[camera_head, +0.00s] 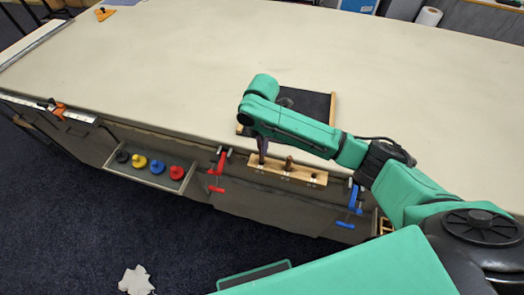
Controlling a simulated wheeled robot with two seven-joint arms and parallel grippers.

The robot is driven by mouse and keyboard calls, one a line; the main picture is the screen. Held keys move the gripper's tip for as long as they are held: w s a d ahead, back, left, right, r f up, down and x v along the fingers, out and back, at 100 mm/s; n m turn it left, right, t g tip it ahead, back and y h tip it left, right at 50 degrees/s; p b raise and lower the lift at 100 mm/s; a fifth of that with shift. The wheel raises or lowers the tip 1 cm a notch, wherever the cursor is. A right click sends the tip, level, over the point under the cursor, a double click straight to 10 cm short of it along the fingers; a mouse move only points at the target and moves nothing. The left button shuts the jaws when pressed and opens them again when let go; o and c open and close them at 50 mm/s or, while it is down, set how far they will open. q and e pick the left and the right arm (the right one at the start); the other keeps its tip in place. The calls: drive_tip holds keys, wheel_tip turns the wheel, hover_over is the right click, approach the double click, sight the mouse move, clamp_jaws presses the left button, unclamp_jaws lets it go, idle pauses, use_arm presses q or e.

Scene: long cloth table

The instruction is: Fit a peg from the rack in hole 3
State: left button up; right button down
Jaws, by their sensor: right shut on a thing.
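A light wooden block (300,174) with small marks on its face sits at the table's near edge. A brown peg (289,163) stands upright in its middle, and a dark hole (314,178) shows near its right end. My right gripper (262,152) points down at the block's left end, partly hidden by my green wrist. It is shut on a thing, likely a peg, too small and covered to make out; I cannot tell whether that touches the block. No numbers are readable. My left gripper is out of view.
A dark board with wooden edges (333,106) lies behind my right arm, partly covered. Red (217,168) and blue (352,200) clamps grip the near edge beside the block. A shelf (147,174) holds several coloured knobs.

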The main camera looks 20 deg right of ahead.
wheel_tip(320, 180, down, 4)
drive_tip(key=shift+s+f, duration=0.1)
drive_tip(key=shift+s, duration=0.05)
drive_tip(key=shift+f, duration=0.1)
drive_tip(key=c, duration=0.8)
unclamp_jaws()
wheel_tip(320, 180, up, 12)
drive_tip(key=shift+r+b, duration=0.2)
drive_tip(key=shift+b, duration=0.5)
drive_tip(key=shift+a+f, duration=0.1)
drive_tip(key=shift+f, duration=0.05)
